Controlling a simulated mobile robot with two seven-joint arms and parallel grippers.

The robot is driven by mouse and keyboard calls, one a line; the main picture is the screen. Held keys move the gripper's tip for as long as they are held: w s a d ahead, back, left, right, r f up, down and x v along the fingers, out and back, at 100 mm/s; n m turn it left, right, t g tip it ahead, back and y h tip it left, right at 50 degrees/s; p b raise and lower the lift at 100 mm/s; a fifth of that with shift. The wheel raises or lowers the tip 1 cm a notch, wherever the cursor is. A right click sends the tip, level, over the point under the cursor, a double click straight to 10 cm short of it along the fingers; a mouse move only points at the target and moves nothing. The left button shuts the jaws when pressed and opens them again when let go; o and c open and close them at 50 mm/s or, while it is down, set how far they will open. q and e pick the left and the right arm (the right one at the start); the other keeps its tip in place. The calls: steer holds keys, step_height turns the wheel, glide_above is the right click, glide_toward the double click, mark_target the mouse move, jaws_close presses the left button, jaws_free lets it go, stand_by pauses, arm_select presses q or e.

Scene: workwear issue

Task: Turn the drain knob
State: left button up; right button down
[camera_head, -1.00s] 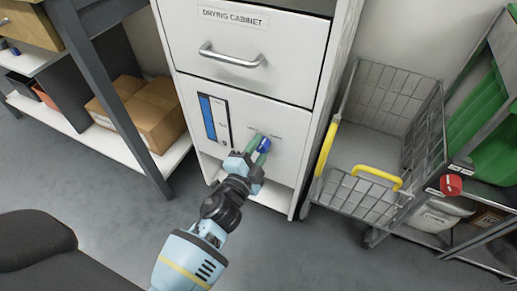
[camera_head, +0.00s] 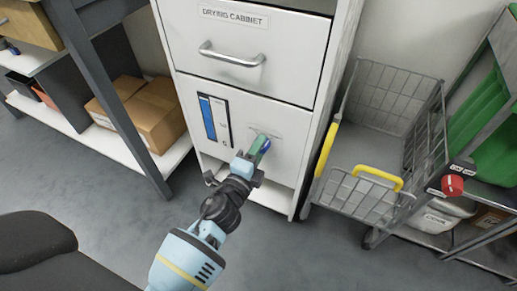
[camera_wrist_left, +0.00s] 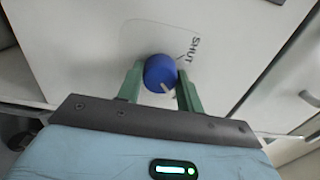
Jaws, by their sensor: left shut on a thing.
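The drain knob is a round blue knob (camera_wrist_left: 159,72) with a pale pointer mark, on the white front of the drying cabinet (camera_head: 285,130). In the left wrist view the word SHUT is printed to its upper right, and the pointer mark is at the knob's lower right. My left gripper (camera_head: 258,149) has its green fingers on both sides of the knob and is shut on it; the fingers also show in the left wrist view (camera_wrist_left: 160,84). In the head view the fingers hide most of the knob. My right gripper is not in view.
A drawer handle (camera_head: 232,58) is above the knob, and a blue-striped panel (camera_head: 214,119) is to its left. A wire cart (camera_head: 365,194) with yellow handles stands close on the right. Cardboard boxes (camera_head: 155,122) lie on a low shelf at left.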

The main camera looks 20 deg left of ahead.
arm_select(q)
steer(key=o, duration=1)
steer(key=shift+s+a, duration=0.15)
steer(key=shift+s, duration=3.75)
